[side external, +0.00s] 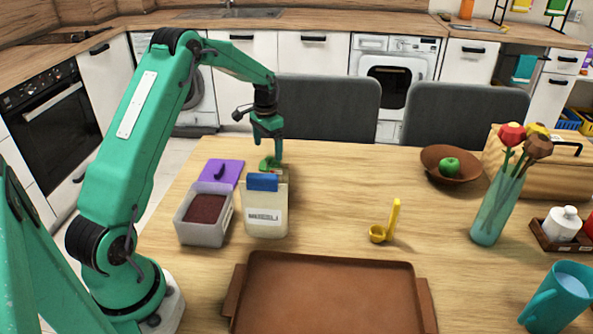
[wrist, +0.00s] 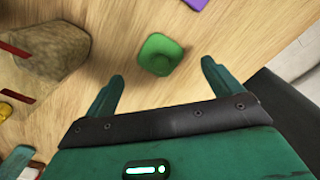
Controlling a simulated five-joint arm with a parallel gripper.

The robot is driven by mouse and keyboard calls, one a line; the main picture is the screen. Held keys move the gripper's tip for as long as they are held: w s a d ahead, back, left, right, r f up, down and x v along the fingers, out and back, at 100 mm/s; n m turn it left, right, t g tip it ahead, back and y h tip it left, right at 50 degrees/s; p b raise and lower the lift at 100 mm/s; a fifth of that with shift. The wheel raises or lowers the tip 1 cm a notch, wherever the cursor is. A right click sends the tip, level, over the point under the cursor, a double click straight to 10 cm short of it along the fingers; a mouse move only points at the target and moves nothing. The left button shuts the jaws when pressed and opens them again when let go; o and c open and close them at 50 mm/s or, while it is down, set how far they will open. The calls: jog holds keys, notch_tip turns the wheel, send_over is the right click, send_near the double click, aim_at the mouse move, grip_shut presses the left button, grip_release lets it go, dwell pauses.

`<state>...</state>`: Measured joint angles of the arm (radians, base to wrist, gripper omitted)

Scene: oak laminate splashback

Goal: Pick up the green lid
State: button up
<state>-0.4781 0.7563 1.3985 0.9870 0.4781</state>
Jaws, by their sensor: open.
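The green lid (wrist: 160,55) lies flat on the wooden table and has a raised knob in its middle. In the side external view the lid (side external: 268,163) shows partly, just behind the labelled container, with my gripper (side external: 272,148) right above it. In the wrist view my gripper (wrist: 161,69) is open, one finger on either side of the lid's near edge, and nothing is held. The lid appears just beyond the fingertips. I cannot tell the exact height gap.
The labelled container (side external: 266,218) with a blue top stands close in front. A tub of brown contents (side external: 205,210) and a purple lid (side external: 221,173) are to the left. A yellow scoop (side external: 386,228) and brown tray (side external: 325,295) lie nearer. The table right of the lid is clear.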

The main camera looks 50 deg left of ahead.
jog(key=shift+w+f, duration=0.15)
jog(key=shift+f, duration=2.3)
jog(key=c, duration=1)
